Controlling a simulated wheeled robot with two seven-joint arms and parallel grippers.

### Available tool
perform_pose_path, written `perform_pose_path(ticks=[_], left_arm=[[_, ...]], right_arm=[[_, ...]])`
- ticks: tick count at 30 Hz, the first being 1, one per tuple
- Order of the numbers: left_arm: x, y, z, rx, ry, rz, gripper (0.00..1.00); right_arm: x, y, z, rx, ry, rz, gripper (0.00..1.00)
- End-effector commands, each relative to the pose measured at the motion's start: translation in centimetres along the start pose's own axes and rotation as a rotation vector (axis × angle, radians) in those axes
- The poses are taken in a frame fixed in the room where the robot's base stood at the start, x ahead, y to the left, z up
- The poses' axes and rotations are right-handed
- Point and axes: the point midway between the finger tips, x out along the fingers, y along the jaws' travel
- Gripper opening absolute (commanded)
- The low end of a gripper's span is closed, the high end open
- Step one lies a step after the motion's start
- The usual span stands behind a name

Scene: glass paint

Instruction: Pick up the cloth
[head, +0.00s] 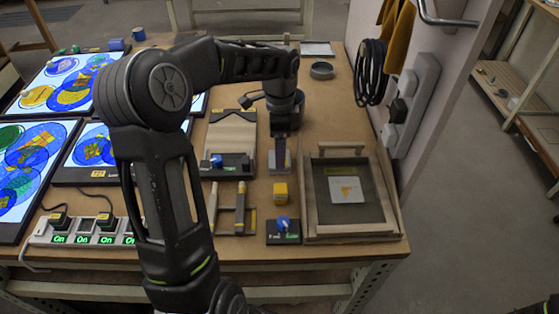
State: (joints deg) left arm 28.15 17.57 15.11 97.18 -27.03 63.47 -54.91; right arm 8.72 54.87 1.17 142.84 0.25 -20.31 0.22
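A mustard-yellow cloth (397,40) hangs at the upper right of the head view, by the white panel above the table's right edge. My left arm reaches over the table from the bottom. Its gripper (281,148) points down near the middle of the table, to the left of the cloth and well apart from it. A dark narrow piece shows below the gripper, over a small grey block; I cannot tell whether the fingers are shut on it.
A black cable coil (371,73) hangs just below the cloth, next to a grey power strip (411,100). A wooden framed tray (311,212) stands at the table's right. Lit panels with coloured glass (18,215) cover the left. A yellow cube (281,192) sits near the front.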

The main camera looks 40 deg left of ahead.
Motion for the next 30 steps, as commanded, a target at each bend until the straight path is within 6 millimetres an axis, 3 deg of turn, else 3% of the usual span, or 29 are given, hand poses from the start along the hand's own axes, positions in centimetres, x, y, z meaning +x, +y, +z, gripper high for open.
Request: perform_pose_path(ticks=[10,28,30], left_arm=[[4.3,0.2,0.1,0.001,0.000,0.002,0.89],[4.4,0.2,0.1,0.000,0.000,0.000,0.89],[4.4,0.2,0.1,0.000,0.000,0.000,0.84]], right_arm=[[-1.1,-0.3,0.1,0.003,-0.003,0.004,0.36],[-1.1,-0.3,0.1,0.003,-0.003,0.004,0.36],[-1.1,-0.3,0.1,0.003,-0.003,0.004,0.36]])
